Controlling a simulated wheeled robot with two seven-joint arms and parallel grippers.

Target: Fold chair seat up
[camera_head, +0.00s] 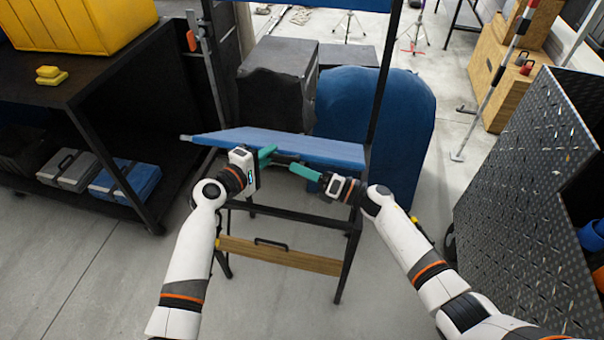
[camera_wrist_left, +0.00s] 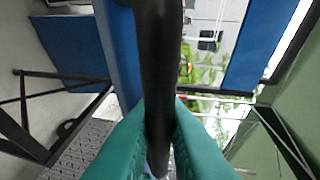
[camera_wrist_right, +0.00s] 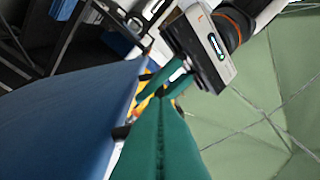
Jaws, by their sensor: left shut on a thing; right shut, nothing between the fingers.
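The chair seat (camera_head: 310,148) is a flat blue panel on a black metal frame (camera_head: 352,225) in the middle of the head view. It looks roughly level; its exact tilt is hard to tell. My left gripper (camera_head: 268,153) is at the seat's front edge. In the left wrist view its teal fingers (camera_wrist_left: 160,135) are shut on a black bar (camera_wrist_left: 157,60). My right gripper (camera_head: 293,168) is shut and empty just below the front edge. In the right wrist view its fingers (camera_wrist_right: 160,125) are together beside the blue seat (camera_wrist_right: 70,115), close to my left gripper (camera_wrist_right: 155,82).
A dark shelf (camera_head: 100,120) with a yellow crate (camera_head: 75,22) stands at the left. A dark box (camera_head: 275,80) and a rounded blue panel (camera_head: 400,130) are behind the seat. A wooden board (camera_head: 280,257) crosses the lower frame.

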